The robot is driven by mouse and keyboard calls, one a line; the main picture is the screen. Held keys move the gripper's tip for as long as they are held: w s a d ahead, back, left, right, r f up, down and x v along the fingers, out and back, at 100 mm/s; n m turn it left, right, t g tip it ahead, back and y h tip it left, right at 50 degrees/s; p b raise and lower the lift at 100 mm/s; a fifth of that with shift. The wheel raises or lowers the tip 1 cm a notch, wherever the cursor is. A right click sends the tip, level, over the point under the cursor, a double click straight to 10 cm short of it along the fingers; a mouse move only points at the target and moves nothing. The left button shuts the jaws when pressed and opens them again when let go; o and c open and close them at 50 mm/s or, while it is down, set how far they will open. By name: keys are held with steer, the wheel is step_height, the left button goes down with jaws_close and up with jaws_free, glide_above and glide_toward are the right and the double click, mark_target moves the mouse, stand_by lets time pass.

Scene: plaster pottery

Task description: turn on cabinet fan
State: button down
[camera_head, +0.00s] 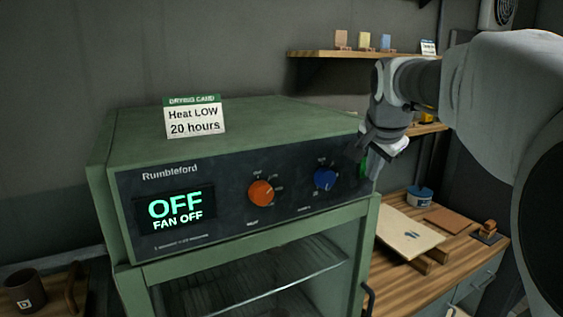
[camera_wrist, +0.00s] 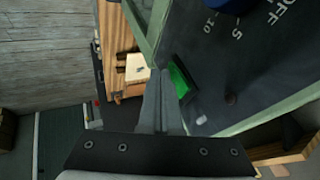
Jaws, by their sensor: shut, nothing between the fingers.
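The green drying cabinet (camera_head: 235,129) carries a dark control panel in the head view. Its display (camera_head: 175,208) reads "OFF" and "FAN OFF". An orange knob (camera_head: 260,193) and a blue knob (camera_head: 325,179) sit to the right of the display. A green switch (camera_head: 364,167) is at the panel's right end, partly hidden by my gripper (camera_head: 358,150); it shows lit green in the wrist view (camera_wrist: 181,80). My gripper is shut and empty, its fingertips (camera_wrist: 160,74) right beside the switch. I cannot tell whether they touch it.
A card (camera_head: 195,121) on the cabinet top reads "Heat LOW 20 hours". A wooden bench (camera_head: 465,255) with a board (camera_head: 408,234) stands at right. A wall shelf (camera_head: 345,54) is behind my arm. A dark mug (camera_head: 26,290) stands at lower left.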

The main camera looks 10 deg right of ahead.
steer(key=shift+w+a, duration=0.1)
steer(key=shift+w, duration=0.1)
stand_by(0.3)
steer(key=shift+r+p, duration=0.55)
steer(key=shift+r, duration=0.25)
